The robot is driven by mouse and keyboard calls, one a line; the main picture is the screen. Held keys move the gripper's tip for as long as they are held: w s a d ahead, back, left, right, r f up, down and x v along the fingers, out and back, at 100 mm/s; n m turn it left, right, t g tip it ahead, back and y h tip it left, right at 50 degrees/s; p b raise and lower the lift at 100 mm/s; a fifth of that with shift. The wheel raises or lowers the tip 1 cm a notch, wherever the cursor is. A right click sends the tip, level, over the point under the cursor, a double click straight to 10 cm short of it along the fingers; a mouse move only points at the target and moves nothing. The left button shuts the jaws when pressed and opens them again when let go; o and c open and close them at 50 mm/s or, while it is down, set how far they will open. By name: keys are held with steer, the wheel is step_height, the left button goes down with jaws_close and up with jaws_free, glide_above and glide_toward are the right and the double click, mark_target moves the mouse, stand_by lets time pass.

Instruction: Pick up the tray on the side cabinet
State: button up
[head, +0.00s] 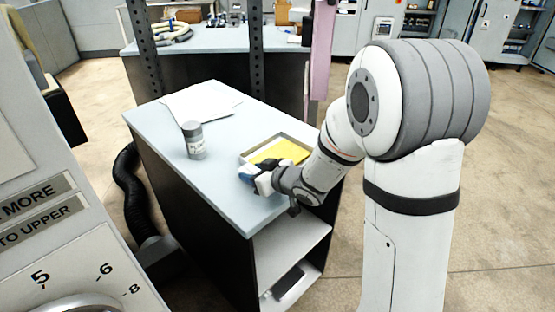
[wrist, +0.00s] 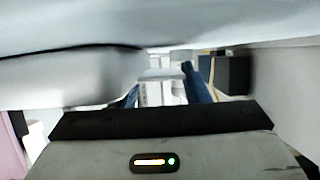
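The tray (head: 243,157) is a shallow, pale, rectangular tray with a yellow sheet or lining inside. It lies on the light top of the side cabinet (head: 222,205), near the right edge. My gripper (head: 246,172) is low over the cabinet top at the tray's near left corner, partly covering its near side. Blurred pale surfaces fill the top of the wrist view, and the tray is not clearly recognisable there.
A grey-lidded jar (head: 194,141) stands left of the tray, and white papers (head: 200,102) lie at the back of the cabinet top. Dark posts (head: 256,50) rise behind it. A machine panel (head: 60,225) is at the left. The cabinet's middle top is clear.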

steer(key=c, duration=0.7)
steer(key=shift+c, duration=0.5)
steer(key=shift+r, duration=0.1)
